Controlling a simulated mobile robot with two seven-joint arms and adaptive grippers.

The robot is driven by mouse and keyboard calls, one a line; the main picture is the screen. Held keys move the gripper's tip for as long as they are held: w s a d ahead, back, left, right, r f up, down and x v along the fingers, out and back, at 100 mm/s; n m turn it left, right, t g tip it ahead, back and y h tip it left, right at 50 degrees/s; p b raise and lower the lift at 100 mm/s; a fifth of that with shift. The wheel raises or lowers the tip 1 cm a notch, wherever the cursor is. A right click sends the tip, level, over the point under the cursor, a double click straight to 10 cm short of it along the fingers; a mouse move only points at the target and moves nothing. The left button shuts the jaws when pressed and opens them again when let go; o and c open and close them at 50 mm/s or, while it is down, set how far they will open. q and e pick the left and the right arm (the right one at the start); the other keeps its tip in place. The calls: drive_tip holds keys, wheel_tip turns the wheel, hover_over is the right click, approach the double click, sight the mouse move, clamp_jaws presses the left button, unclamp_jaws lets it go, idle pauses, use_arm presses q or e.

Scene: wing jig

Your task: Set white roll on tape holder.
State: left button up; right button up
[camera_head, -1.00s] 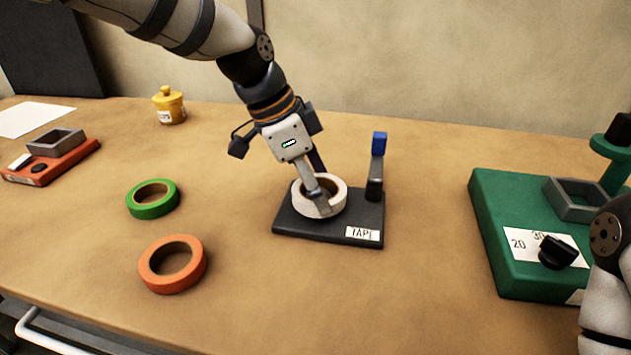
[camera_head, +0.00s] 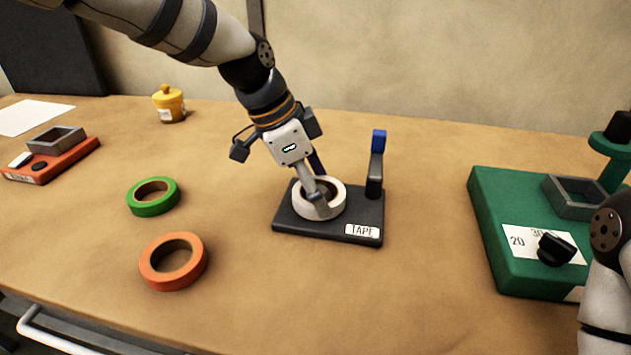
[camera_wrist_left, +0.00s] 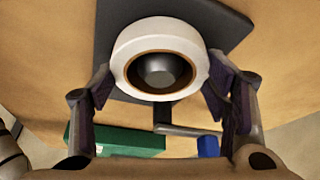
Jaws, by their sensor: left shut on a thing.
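The white roll (camera_head: 302,209) is a thick ring with a brown core, over the black base of the tape holder (camera_head: 300,228), which has a TAPE label and a blue-tipped post. My left gripper (camera_head: 319,203) comes down from above and is shut on the white roll. In the left wrist view, its fingers press on opposite outer sides of the white roll (camera_wrist_left: 160,36). A grey round hub (camera_wrist_left: 159,70) shows inside the core, so the roll appears to be around it. Whether the roll's underside touches the base is hidden. My right gripper is out of view.
A green roll (camera_head: 134,205) and an orange roll (camera_head: 153,275) lie to the left. A yellow pot (camera_head: 171,107) and a red tray unit (camera_head: 60,165) stand further back. A green station (camera_head: 510,262) with a knob is at right, near my right arm.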

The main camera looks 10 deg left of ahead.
use_arm(q)
drive_tip(key=shift+f, duration=0.1)
drive_tip(key=o, duration=0.9)
drive_tip(key=shift+c, duration=0.2)
drive_tip(key=p+v, duration=0.1)
drive_tip(key=v, duration=0.2)
drive_tip(key=shift+r, duration=0.25)
drive_tip(key=v, duration=0.7)
drive_tip(key=shift+a+r, duration=0.2)
drive_tip(key=shift+a, duration=0.05)
drive_tip(key=shift+s, duration=0.1)
